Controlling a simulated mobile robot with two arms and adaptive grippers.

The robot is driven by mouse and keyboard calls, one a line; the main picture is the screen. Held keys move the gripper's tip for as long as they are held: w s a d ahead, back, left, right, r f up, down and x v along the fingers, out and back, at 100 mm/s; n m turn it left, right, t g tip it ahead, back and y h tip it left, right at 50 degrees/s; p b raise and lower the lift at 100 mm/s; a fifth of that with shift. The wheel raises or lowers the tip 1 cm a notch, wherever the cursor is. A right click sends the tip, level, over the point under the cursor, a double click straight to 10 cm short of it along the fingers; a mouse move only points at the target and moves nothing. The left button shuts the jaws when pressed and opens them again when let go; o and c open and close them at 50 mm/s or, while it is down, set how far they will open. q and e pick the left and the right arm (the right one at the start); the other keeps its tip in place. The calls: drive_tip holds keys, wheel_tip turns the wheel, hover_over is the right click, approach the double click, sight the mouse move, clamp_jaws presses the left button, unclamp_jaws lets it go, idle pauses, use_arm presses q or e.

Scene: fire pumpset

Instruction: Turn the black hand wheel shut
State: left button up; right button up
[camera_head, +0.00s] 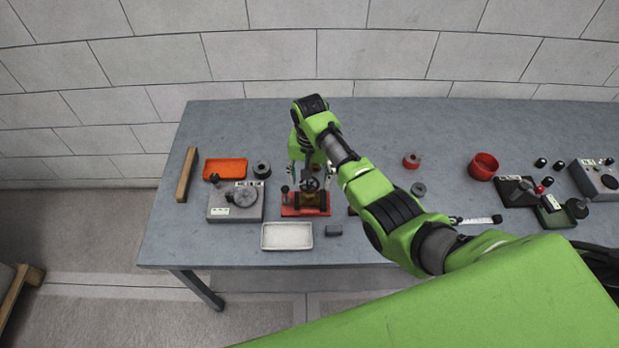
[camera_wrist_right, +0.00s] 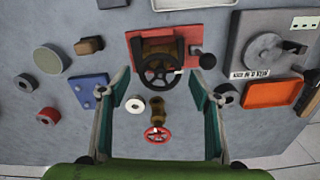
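The black hand wheel (camera_head: 309,185) stands on a red base (camera_head: 290,211) near the front of the table. In the right wrist view, the black hand wheel (camera_wrist_right: 147,72) shows its spokes and a small pale mark, on the red base (camera_wrist_right: 196,36). My right gripper (camera_head: 310,172) points down above the wheel. In the right wrist view my right gripper (camera_wrist_right: 158,78) is open, with one finger to each side of the wheel and space between. I see no contact with the wheel. My left gripper is not in view.
A small red hand wheel (camera_wrist_right: 157,135) on a brass valve lies between the fingers, nearer the wrist. A grey dial box (camera_head: 222,212), white tray (camera_head: 287,236) and small dark block (camera_head: 334,230) are close by.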

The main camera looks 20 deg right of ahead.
drive_tip(key=shift+r, duration=0.15)
wheel_tip(320, 180, up, 12)
idle(0.5)
drive_tip(key=shift+f, duration=0.2)
